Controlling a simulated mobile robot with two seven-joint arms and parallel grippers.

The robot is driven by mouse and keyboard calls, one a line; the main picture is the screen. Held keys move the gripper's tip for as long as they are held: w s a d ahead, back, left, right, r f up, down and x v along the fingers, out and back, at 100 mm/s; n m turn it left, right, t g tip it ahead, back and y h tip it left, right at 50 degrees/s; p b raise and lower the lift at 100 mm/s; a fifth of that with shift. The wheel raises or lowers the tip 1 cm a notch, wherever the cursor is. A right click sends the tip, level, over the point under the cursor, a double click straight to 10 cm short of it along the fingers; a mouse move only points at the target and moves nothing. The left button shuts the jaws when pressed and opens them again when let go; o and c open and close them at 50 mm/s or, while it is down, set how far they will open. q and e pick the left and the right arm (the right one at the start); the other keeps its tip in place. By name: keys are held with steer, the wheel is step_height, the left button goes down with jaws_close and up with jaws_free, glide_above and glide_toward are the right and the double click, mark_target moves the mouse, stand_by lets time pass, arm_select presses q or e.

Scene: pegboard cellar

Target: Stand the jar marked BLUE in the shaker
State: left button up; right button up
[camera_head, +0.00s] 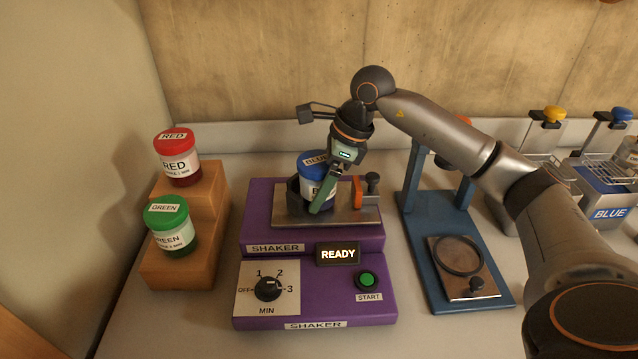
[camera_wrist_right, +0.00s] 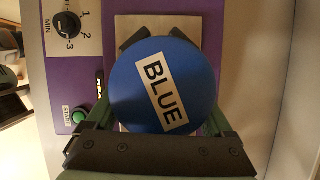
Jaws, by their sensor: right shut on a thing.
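The jar marked BLUE (camera_head: 308,165) has a blue lid and stands upright over the plate of the purple shaker (camera_head: 262,228), between dark holder pieces. My right gripper (camera_head: 322,205) is shut on this jar, with green fingers at its sides. In the right wrist view the lid (camera_wrist_right: 150,88) fills the middle, and the gripper (camera_wrist_right: 165,125) spans it. I cannot tell whether the jar's base touches the plate. The shaker's orange clamp piece (camera_head: 357,192) is to the right of the jar. Its display reads READY. My left gripper is not in view.
A wooden stepped stand (camera_head: 205,215) on the left holds a red jar (camera_head: 177,160) and a green jar (camera_head: 171,228). A blue stand (camera_head: 425,255) with a ring plate is right of the shaker. Containers, one labelled BLUE (camera_head: 609,213), stand at the far right.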

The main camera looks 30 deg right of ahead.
steer(key=shift+f, duration=0.1)
steer(key=o, duration=1.5)
steer(key=shift+o, duration=0.2)
steer(key=v, duration=1.2)
